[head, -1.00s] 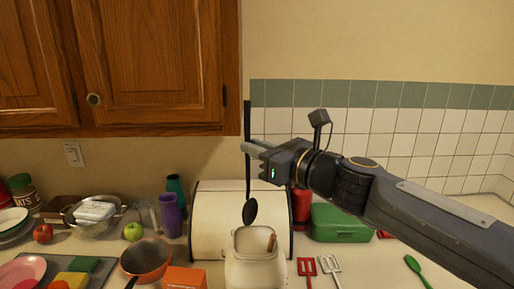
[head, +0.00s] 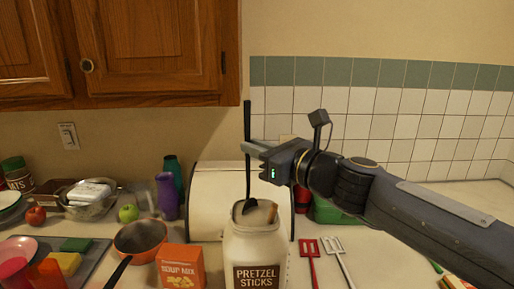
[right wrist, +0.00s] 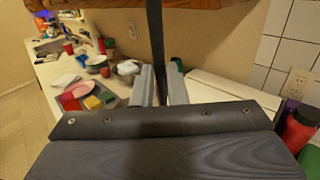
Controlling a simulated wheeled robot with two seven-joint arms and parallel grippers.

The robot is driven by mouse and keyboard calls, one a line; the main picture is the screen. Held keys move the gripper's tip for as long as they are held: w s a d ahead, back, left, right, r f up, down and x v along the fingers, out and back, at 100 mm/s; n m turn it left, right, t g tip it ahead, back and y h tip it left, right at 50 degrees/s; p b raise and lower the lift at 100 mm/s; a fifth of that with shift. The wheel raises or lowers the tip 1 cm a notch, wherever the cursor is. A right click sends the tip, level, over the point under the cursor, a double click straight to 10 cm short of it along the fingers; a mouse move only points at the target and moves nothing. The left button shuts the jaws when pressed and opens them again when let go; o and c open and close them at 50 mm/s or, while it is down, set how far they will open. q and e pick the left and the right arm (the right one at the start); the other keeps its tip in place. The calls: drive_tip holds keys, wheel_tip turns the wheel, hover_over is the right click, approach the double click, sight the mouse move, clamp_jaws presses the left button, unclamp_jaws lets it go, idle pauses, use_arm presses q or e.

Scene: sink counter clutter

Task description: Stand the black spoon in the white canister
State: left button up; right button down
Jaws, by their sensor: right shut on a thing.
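The black spoon (head: 247,120) hangs upright, handle up, in my right gripper (head: 252,148), which is shut on its handle. In the right wrist view the dark handle (right wrist: 156,40) runs up between the fingers of the gripper (right wrist: 160,88). The white canister (head: 256,248), labelled "PRETZEL STICKS", stands open below. The spoon's bowl overlaps the canister's mouth near its left side, with its lower edge at or just inside the opening; the exact depth is hard to tell. A brown stick-like thing (head: 272,212) shows at the mouth's right side. My left gripper is not in view.
A cream bread box (head: 212,205) stands behind the canister. A soup mix box (head: 181,266) and a copper pan (head: 140,238) are to the left. A red spatula (head: 308,258) and a white one (head: 340,258) lie to the right. Wooden cabinets (head: 150,50) hang at upper left.

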drive_tip(key=shift+f+b, duration=1.85)
drive_tip(key=shift+f, duration=0.35)
drive_tip(key=c, duration=1.4)
unclamp_jaws()
drive_tip(key=shift+o, duration=0.2)
approach(250, 165)
drive_tip(key=shift+w+a, duration=0.1)
drive_tip(key=shift+w, duration=0.1)
drive_tip(key=s+d+f+n+g+h+p, duration=0.1)
drive_tip(key=s+d+f+n+g+h, duration=0.2)
drive_tip(key=s+d+f+n, duration=0.3)
drive_tip(key=s+d+f+n+g+h+p, duration=0.1)
drive_tip(key=s+d+f+n+g+h, duration=0.3)
drive_tip(key=s+f+n, duration=1.3)
drive_tip(key=d+f+n+h, duration=0.2)
drive_tip(key=d+f, duration=0.1)
drive_tip(key=f, duration=0.1)
drive_tip(key=shift+d, duration=0.3)
